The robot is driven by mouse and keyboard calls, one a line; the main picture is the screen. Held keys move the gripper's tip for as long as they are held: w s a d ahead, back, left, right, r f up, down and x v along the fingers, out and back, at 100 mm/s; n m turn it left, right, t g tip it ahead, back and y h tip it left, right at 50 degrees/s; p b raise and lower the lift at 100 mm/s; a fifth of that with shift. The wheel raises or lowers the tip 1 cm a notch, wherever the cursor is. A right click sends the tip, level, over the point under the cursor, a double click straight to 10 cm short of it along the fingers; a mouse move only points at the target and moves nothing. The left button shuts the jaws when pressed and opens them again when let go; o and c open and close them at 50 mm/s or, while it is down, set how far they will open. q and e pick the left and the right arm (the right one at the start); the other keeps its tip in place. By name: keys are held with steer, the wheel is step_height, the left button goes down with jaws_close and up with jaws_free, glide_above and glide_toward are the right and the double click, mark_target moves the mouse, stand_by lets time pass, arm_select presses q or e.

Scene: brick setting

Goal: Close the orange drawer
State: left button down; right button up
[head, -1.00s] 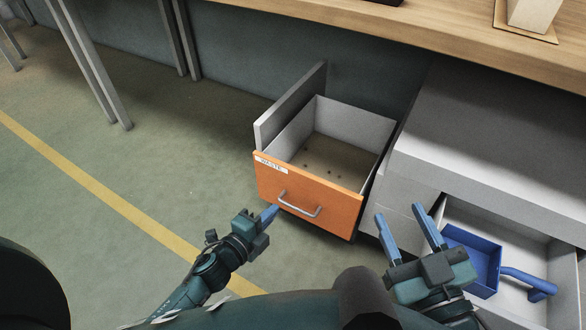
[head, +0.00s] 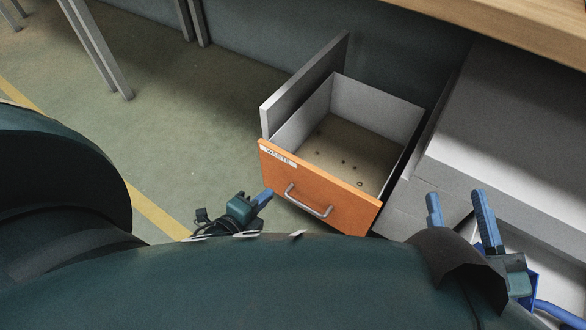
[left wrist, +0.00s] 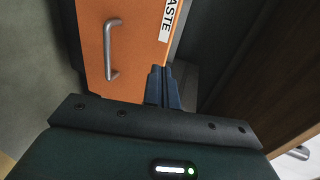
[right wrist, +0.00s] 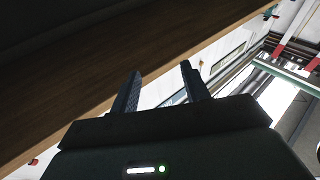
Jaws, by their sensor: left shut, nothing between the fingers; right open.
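The orange drawer (head: 325,196) stands pulled out under the bench in the head view, its grey tray open and holding several small dark bits. Its front has a grey bar handle (head: 309,203) and a white "WASTE" label. My left gripper (head: 265,196) is shut and empty, just left of the drawer front in that view. In the left wrist view its fingers (left wrist: 162,86) point at the orange front (left wrist: 130,35), beside the handle (left wrist: 109,50); I cannot tell whether they touch. My right gripper (head: 458,210) is open and empty, to the right of the drawer.
A wooden bench top (head: 520,25) runs above. A grey cabinet (head: 480,120) stands right of the drawer. A blue tool or scoop (head: 560,314) lies at the lower right, partly hidden by my right gripper. Open floor (head: 190,140) lies to the left.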

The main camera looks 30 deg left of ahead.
arm_select(q)
steer(key=b, duration=0.2)
glide_toward(301, 159)
steer(key=w+f, duration=0.3)
steer(key=shift+w+d, duration=0.3)
steer(key=shift+w, duration=0.5)
arm_select(e)
steer(key=shift+w+r+n+t+y, duration=0.3)
steer(key=shift+r+y, duration=0.25)
steer(key=shift+y, duration=0.05)
arm_select(q)
steer(key=shift+r, duration=0.1)
arm_select(e)
steer(key=shift+r, duration=0.1)
arm_select(q)
steer(key=w, duration=0.4)
steer(key=shift+w+d+p, duration=0.35)
steer(key=shift+w+p, duration=0.05)
steer(key=shift+w+r, duration=0.15)
steer(key=shift+w, duration=0.05)
arm_select(e)
steer(key=shift+s+a+f+m+h, duration=0.15)
steer(key=shift+s+f+m+h, duration=0.2)
steer(key=shift+f, duration=0.35)
steer(key=shift+r, duration=0.1)
